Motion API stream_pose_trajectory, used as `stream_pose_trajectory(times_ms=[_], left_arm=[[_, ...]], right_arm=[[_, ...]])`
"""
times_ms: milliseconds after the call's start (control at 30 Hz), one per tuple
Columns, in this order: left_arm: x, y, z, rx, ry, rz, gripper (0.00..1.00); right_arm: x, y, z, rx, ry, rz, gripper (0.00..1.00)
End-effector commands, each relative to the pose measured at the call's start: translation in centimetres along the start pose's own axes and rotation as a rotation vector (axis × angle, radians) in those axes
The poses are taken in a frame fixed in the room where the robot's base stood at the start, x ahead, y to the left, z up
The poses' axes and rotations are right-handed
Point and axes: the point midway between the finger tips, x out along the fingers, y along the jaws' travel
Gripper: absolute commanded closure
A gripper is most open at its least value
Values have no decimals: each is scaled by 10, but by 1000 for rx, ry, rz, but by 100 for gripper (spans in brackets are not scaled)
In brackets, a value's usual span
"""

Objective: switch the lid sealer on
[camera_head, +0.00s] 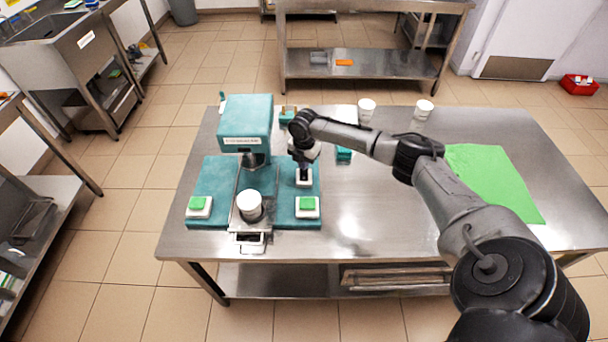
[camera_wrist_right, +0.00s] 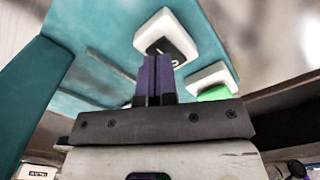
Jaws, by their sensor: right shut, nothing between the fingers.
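The teal lid sealer (camera_head: 245,118) stands on the left of the steel table, with its wide teal base in front. A white switch with a black rocker (camera_head: 304,180) sits on the right of the base; it also shows in the right wrist view (camera_wrist_right: 180,28). My right gripper (camera_head: 303,170) is shut and empty, pointing down over this switch. In the right wrist view its purple fingertips (camera_wrist_right: 157,60) overlap the switch's near edge; I cannot tell whether they touch. The rocker is partly hidden. My left gripper is not in view.
Green buttons on white boxes sit at the base's front left (camera_head: 199,204) and front right (camera_head: 307,204). A white cup (camera_head: 249,205) stands in the metal slide between them. White cups (camera_head: 366,108) and a green mat (camera_head: 492,180) are farther right. The table's front middle is clear.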

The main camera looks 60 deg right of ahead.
Motion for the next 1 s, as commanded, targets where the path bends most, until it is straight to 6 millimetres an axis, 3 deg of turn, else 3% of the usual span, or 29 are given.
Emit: stream_pose_trajectory(times_ms=[1000], left_arm=[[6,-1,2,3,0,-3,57]], right_arm=[[15,0,0,0,0,0,100]])
